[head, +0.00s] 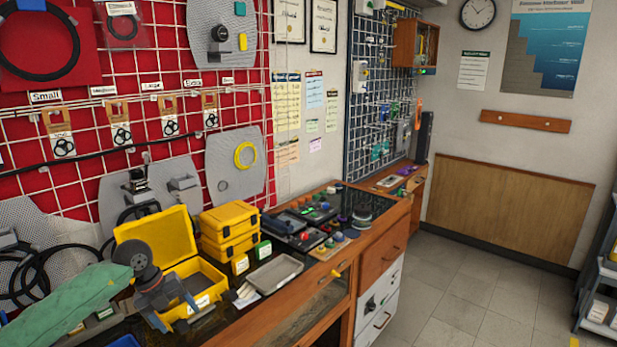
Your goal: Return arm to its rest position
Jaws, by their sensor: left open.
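My left arm (75,304), in a green cover, comes in from the lower left over the workbench. My left gripper (172,302) is open, at the front left of an open yellow case (210,275). It overlaps the case's near edge in the picture. I cannot tell whether it touches the case. I see nothing held between its fingers. My right gripper is not in view.
Two stacked yellow cases (230,225) stand behind the open case. A grey metal tray (274,273) lies to its right. Further right, the bench holds boards with coloured parts (335,243). Black hoses (40,268) stand at the left. The floor (480,285) at right is clear.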

